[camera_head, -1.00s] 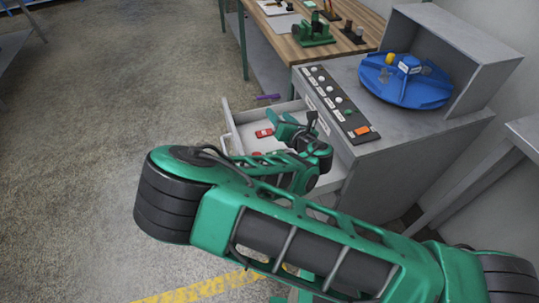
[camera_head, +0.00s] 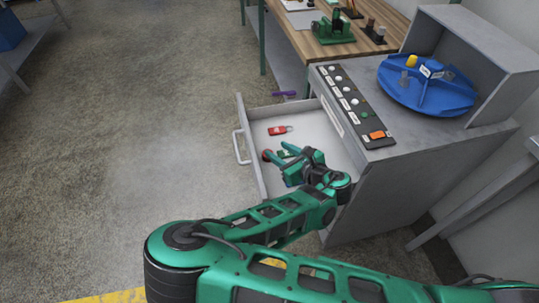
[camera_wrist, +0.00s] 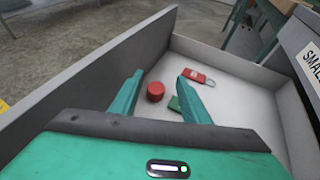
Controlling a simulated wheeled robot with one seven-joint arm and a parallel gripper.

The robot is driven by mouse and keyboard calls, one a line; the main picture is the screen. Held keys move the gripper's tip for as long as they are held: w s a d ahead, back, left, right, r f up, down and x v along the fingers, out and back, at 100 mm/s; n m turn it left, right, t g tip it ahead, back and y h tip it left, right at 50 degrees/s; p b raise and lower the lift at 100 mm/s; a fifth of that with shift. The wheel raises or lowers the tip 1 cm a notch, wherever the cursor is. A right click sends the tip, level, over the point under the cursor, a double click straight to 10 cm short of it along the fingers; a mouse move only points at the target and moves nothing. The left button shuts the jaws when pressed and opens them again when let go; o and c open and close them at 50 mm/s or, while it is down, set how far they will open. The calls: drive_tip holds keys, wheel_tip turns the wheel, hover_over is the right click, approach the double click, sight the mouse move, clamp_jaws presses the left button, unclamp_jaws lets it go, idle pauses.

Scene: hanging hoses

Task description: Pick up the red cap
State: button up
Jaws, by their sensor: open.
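The red cap (camera_wrist: 155,91) is a small round red piece lying in the open grey drawer (camera_wrist: 262,103), near the drawer's left wall in the wrist view. In the head view the cap (camera_head: 267,155) shows just beside my gripper's fingertips. My gripper (camera_wrist: 158,75) is open and empty, its two green fingers reaching over the drawer. In the wrist view the cap appears between the fingers; I cannot tell the exact height gap between them.
A red tag with a metal ring (camera_wrist: 196,76) and a green piece (camera_wrist: 176,104), partly hidden by a finger, lie in the drawer. The drawer walls stand close around my gripper. A cabinet with a blue turntable (camera_head: 427,86) stands right; a wooden bench (camera_head: 340,40) is behind.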

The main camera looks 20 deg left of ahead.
drive_tip(key=shift+w+d+f, duration=0.1)
drive_tip(key=shift+f, duration=2.55)
drive_tip(key=shift+x, duration=3.8)
drive_tip(key=c, duration=0.8)
